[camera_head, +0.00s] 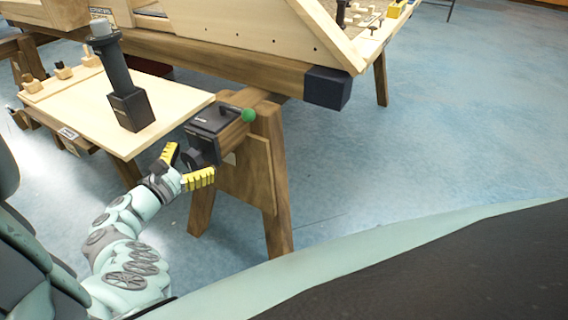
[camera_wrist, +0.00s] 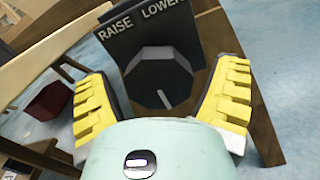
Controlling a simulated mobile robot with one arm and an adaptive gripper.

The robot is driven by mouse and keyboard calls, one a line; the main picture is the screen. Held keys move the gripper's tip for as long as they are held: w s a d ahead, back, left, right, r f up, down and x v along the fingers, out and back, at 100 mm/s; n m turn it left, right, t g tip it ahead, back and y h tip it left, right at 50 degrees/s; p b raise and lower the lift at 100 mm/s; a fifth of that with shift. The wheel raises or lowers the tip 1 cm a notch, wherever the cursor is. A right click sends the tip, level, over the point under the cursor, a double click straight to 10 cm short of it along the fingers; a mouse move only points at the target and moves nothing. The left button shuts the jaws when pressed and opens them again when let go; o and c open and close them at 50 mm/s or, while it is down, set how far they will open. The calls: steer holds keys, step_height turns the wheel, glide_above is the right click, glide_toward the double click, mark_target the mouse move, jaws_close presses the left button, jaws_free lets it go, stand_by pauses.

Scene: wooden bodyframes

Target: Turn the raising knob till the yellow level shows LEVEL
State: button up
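The raising knob (camera_wrist: 158,80) is dark and faceted, with a pale pointer mark at its lower edge. It sits on a dark panel (camera_wrist: 133,38) lettered RAISE and LOWER. In the head view the knob (camera_head: 192,158) is on the front of a black box (camera_head: 212,122) with a green ball (camera_head: 249,115). My gripper (camera_head: 185,166) is open, its yellow-ridged fingers on either side of the knob. In the wrist view my gripper (camera_wrist: 165,75) shows gaps beside the knob. A yellow object (camera_head: 398,9), perhaps the level, is at the top right, its reading illegible.
The box is by a wooden trestle (camera_head: 262,160) under a large wooden frame (camera_head: 270,25). A light board (camera_head: 85,105) with a black upright tool (camera_head: 125,90) lies left of the box. Blue floor (camera_head: 430,130) is open at the right.

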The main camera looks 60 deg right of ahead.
steer(key=c, duration=1.1)
steer(key=shift+m, duration=0.3)
steer(key=m+b, duration=0.2)
steer(key=m, duration=0.2)
steer(key=shift+w, duration=0.1)
steer(key=m+b, duration=0.1)
steer(key=m, duration=0.2)
steer(key=shift+b, duration=0.3)
steer(key=shift+d+r+m+b, duration=0.15)
steer(key=shift+m+b, duration=0.35)
steer(key=shift+m, duration=0.7)
